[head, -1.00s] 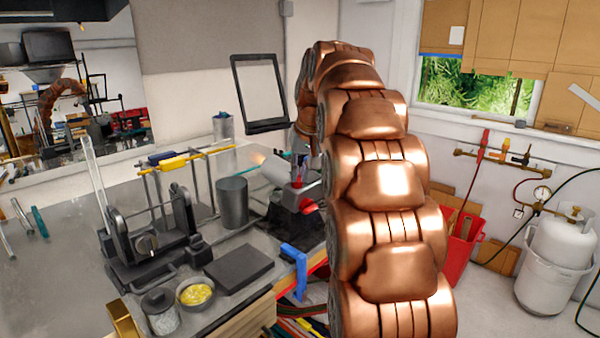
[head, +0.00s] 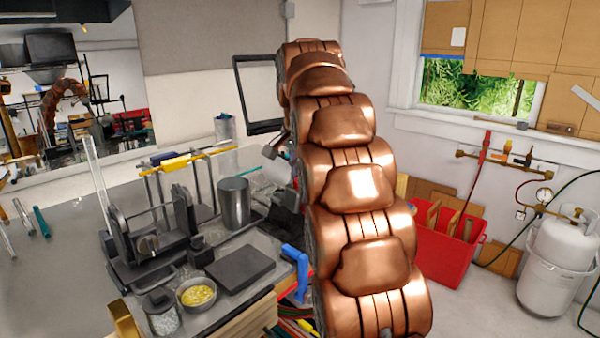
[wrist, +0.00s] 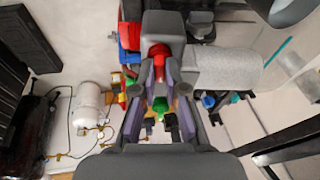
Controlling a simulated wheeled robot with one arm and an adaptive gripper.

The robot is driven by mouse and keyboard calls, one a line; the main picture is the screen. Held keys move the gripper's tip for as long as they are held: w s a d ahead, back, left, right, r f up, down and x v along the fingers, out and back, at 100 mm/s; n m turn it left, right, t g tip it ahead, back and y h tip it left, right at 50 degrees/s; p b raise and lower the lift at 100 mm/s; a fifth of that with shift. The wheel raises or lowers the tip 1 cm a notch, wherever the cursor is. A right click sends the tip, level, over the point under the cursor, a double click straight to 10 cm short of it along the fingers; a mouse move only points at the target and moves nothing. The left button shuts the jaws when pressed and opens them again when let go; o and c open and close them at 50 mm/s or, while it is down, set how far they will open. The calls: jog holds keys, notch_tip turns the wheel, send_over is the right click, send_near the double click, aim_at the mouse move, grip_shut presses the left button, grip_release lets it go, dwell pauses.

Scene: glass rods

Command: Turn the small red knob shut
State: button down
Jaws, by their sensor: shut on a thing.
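The small red knob (wrist: 160,56) shows in the wrist view on a dark grey burner body (wrist: 163,25). My gripper (wrist: 161,72) has its purple-padded fingers closed in on the red knob's sides. A green knob (wrist: 160,104) shows between the fingers, nearer the palm. The burner's pale grey barrel (wrist: 225,68) reaches to the right of the fingers. In the head view my copper arm covers most of the burner and the red knob, and I cannot make out the fingertips there. How far the knob is turned cannot be told.
On the bench stand a metal cup (head: 234,203), a black stand with glass rods and rails (head: 150,240), a dark slab (head: 240,269) and a bowl of yellow bits (head: 196,294). A red bin (head: 440,258) and white gas tank (head: 560,255) stand right on the floor.

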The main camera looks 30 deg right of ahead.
jog(key=shift+m, duration=0.6)
jog(key=c, duration=1.2)
grip_release()
jog(key=shift+r, duration=0.15)
jog(key=shift+v, duration=1.35)
jog(key=shift+s+a, duration=1.3)
jog(key=shift+s, duration=0.25)
jog(key=shift+s+a, duration=1.3)
jog(key=shift+s, duration=0.25)
jog(key=shift+s+a, duration=1.25)
jog(key=shift+s, duration=0.3)
